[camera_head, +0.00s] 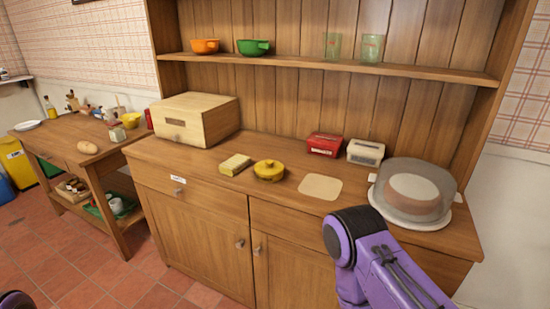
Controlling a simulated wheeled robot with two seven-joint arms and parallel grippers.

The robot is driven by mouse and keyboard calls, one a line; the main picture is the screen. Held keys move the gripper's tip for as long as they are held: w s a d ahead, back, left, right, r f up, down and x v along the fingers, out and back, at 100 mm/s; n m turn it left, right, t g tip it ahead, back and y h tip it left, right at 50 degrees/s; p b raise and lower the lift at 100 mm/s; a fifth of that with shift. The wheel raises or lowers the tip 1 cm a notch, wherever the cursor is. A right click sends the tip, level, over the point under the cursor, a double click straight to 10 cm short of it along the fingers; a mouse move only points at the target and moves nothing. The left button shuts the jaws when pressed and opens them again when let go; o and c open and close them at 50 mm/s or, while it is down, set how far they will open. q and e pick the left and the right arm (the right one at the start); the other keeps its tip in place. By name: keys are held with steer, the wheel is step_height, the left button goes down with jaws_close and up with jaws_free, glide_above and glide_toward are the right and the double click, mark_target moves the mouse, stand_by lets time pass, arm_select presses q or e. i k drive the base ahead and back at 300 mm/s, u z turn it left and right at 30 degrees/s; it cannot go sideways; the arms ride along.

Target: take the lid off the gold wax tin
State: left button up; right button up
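The gold wax tin (269,174) is a small round yellow-gold tin on the dresser's counter, near the middle. Its lid (269,167) appears to be on, with a raised part on top. A purple link of my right arm rises in front of the dresser at the lower right, well to the right of the tin; its gripper is out of view. Only a bit of my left arm shows at the bottom left corner, and its gripper is out of view.
On the dresser counter (220,195), a yellow block (235,165) is left of the tin and a tan mat (320,187) right. Behind are a wooden box (195,119), red tin (325,144) and cream tin (365,152). A covered cake (412,192) stands at right.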

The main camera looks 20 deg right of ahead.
mark_target(267, 167)
steer(key=z, duration=0.6)
steer(key=i, duration=0.65)
steer(key=z, duration=0.65)
